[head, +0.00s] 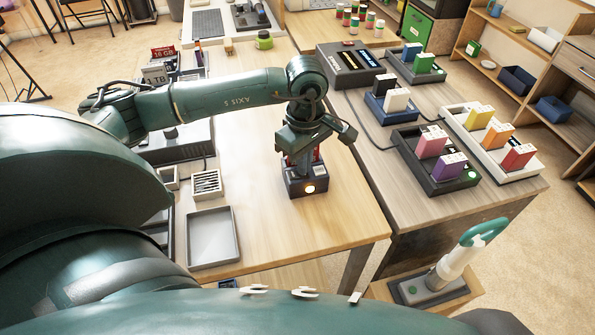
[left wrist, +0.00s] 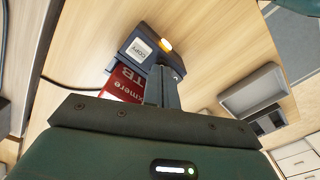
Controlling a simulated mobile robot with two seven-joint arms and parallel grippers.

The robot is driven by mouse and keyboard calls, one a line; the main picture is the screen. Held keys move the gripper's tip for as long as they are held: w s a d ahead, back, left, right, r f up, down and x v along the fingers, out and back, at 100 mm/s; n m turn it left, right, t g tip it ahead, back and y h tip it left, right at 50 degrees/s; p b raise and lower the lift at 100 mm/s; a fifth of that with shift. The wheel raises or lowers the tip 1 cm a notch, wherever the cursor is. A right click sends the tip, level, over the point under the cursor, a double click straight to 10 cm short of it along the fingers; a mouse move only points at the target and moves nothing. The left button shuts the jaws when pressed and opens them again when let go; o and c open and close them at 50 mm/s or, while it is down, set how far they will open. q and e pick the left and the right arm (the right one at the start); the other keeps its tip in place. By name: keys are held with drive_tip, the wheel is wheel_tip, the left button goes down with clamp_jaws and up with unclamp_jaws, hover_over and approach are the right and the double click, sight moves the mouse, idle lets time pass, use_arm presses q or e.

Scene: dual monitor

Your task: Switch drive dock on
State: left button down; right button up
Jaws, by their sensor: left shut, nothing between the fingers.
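The drive dock (head: 307,184) is a small dark blue box on the wooden table, with a glowing amber-white light on its front. A red drive stands in it, mostly hidden behind my gripper in the head view. In the left wrist view the dock (left wrist: 140,50) shows a white "COPY" label and an orange light, with the red drive (left wrist: 124,82) beside my fingers. My left gripper (left wrist: 161,72) is shut and empty, its fingertips at the dock's top, close to its edge. I cannot tell whether they touch it. My right gripper is not in view.
An empty grey tray (head: 213,238) and a white slotted box (head: 206,184) lie left of the dock. Docks with coloured drives (head: 436,160) fill the right table. A green-handled white device (head: 460,262) stands at lower right. The wood right of the dock is clear.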

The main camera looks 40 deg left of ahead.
use_arm(q)
wheel_tip(320, 180, up, 7)
drive_tip(key=p, duration=0.3)
drive_tip(key=shift+p, duration=0.35)
drive_tip(key=shift+d+f, duration=0.1)
idle(0.3)
